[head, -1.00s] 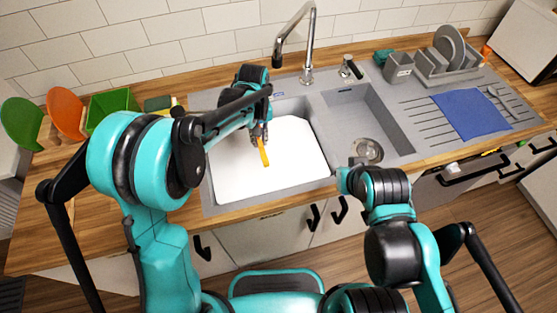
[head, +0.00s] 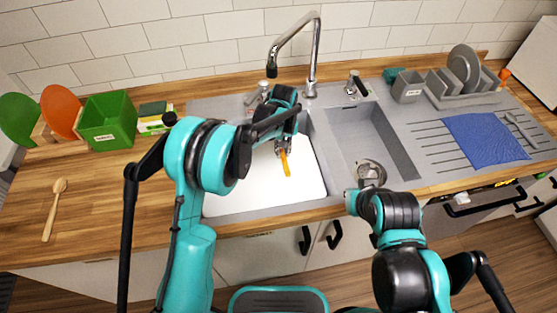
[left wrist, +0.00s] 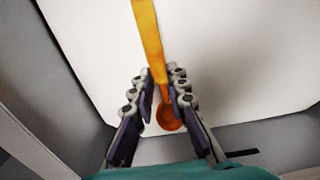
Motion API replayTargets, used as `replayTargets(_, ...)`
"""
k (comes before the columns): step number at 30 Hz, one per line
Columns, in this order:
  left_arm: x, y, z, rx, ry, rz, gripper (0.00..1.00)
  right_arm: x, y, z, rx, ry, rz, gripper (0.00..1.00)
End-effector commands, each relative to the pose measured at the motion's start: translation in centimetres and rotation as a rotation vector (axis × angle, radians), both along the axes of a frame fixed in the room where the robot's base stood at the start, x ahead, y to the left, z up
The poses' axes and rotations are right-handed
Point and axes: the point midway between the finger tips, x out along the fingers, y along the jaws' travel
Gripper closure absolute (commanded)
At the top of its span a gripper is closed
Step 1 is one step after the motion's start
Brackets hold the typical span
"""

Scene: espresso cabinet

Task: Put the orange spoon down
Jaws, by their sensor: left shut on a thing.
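The orange spoon (head: 286,165) is held by my left gripper (head: 283,148) over the white surface in the left sink basin. In the left wrist view, the fingers (left wrist: 161,85) close around the spoon (left wrist: 148,35) near its bowl. The orange bowl shows between and behind the fingers, and the handle runs up past their tips. I cannot tell whether the spoon touches the white surface (head: 262,185). My right arm shows at the lower right, but its gripper is not clearly visible.
The tap (head: 316,55) rises behind the sink. A green bin (head: 108,120) and a wooden spoon (head: 54,208) are on the left counter. A blue cloth (head: 482,137) lies on the drainer at right, with a grey dish rack (head: 462,92) behind.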

Motion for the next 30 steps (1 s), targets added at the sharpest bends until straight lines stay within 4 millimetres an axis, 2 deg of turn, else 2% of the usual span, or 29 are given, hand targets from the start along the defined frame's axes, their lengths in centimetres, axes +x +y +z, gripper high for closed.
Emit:
replayTargets(3, 1.1, 1.0, -1.0, 0.000, 0.000, 0.000, 1.00, 0.0, 0.0, -0.6, 0.000, 0.000, 0.000, 1.00)
replayTargets(8, 1.5, 1.3, -1.7, 0.000, 0.000, -0.001, 1.00, 0.0, 0.0, -0.8, 0.000, 0.000, 0.000, 1.00)
replayTargets(15, 1.5, 1.3, -5.1, 0.000, 0.000, -0.001, 1.00, 0.0, 0.0, -2.3, 0.000, 0.000, 0.000, 1.00)
replayTargets(27, 1.5, 1.3, -5.6, 0.000, 0.000, -0.001, 1.00, 0.0, 0.0, -2.6, 0.000, 0.000, 0.000, 1.00)
replayTargets(28, 1.5, 1.3, -5.5, 0.000, 0.000, -0.001, 0.78, 0.0, 0.0, -2.5, 0.000, 0.000, 0.000, 1.00)
replayTargets(30, 1.5, 1.3, -5.4, 0.000, 0.000, -0.001, 0.65, 0.0, 0.0, -2.4, 0.000, 0.000, 0.000, 1.00)
